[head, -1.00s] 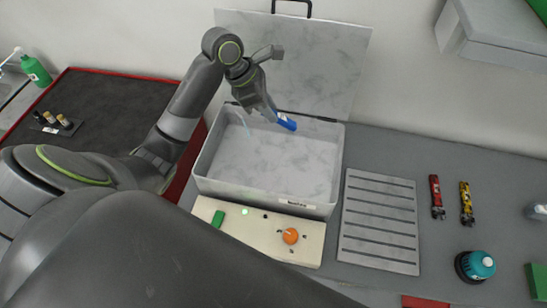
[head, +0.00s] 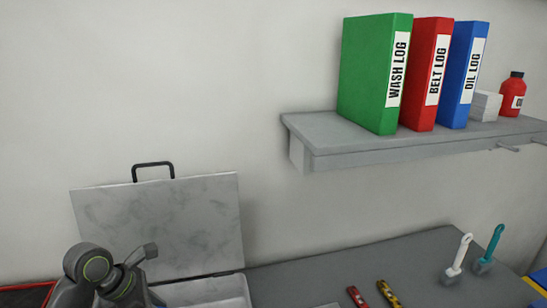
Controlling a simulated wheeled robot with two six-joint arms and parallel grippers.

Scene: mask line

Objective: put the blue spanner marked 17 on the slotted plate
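The blue spanner is not in view now; the bottom edge of the head view cuts off the area below my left wrist. My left arm's wrist (head: 122,284) shows at the lower left, in front of the open box, and its fingertips are out of the picture. I cannot tell whether they hold anything. Only a thin pale sliver of the slotted plate (head: 325,305) shows at the bottom edge, right of the box. Its slots are hidden. My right gripper is not in view.
The grey box (head: 215,291) has its handled lid (head: 165,222) raised. A red tool (head: 356,297) and a yellow-black tool (head: 388,293) lie on the bench (head: 320,275). Two brushes (head: 458,256) (head: 489,250) stand farther right. A shelf (head: 360,150) above holds binders and a red bottle (head: 512,95).

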